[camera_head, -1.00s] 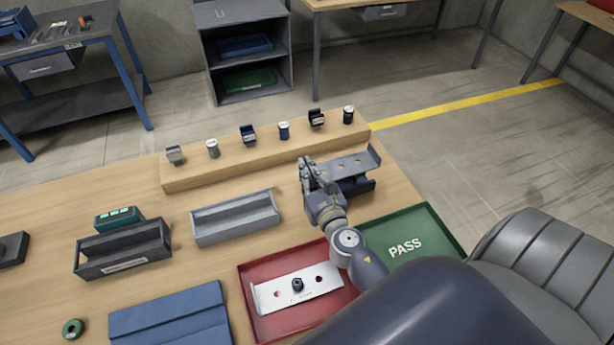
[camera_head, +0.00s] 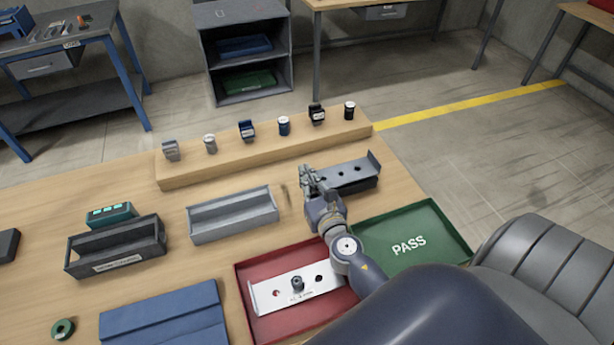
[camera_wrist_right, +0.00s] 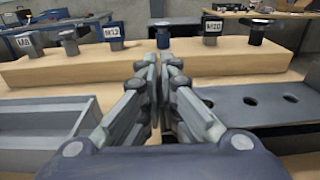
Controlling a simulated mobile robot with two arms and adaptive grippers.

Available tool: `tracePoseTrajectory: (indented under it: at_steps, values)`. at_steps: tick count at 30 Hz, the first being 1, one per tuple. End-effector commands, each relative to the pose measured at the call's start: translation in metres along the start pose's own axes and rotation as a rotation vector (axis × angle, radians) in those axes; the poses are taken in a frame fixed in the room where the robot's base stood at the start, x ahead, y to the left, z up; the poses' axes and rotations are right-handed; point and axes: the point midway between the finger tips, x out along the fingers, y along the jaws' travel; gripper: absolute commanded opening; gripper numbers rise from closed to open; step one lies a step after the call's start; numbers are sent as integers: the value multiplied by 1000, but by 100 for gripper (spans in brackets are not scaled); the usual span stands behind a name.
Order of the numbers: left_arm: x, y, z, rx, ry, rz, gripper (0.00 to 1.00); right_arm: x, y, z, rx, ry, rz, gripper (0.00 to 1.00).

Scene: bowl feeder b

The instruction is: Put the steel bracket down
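The steel bracket (camera_head: 350,172) is a grey plate with a row of holes and an upturned right end. It lies level over a dark holder (camera_head: 364,187) at the right of the table. My right gripper (camera_head: 308,174) is at the bracket's left end, its fingers closed with a thin gap between them; they appear to pinch the left flange, which they mostly hide. In the right wrist view the fingers (camera_wrist_right: 158,80) point ahead and the bracket (camera_wrist_right: 255,102) extends to their right. My left gripper is not in view.
A red tray (camera_head: 244,303) holds a pale bracket (camera_head: 268,299) with a dark nut. A green PASS tray (camera_head: 438,254) is at right. A grey tray (camera_head: 234,214) stands left of the gripper. A wooden ledge (camera_head: 265,155) with several small parts runs behind.

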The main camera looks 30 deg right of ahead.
Motion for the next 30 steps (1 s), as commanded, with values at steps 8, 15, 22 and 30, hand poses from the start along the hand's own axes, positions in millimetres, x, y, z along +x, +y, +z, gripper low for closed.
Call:
tracePoseTrajectory:
  at_steps: [8, 15, 22, 30]
  values:
    - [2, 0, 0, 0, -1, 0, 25, 0, 0, -2, 0, 0, 0, 25]
    - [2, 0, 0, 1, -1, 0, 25, 0, 0, -2, 0, 0, 0, 25]
    - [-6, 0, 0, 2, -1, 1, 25, 0, 0, 6, 0, 0, 0, 25]
    - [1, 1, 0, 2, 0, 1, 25, -37, 0, 6, 0, 3, 1, 25]
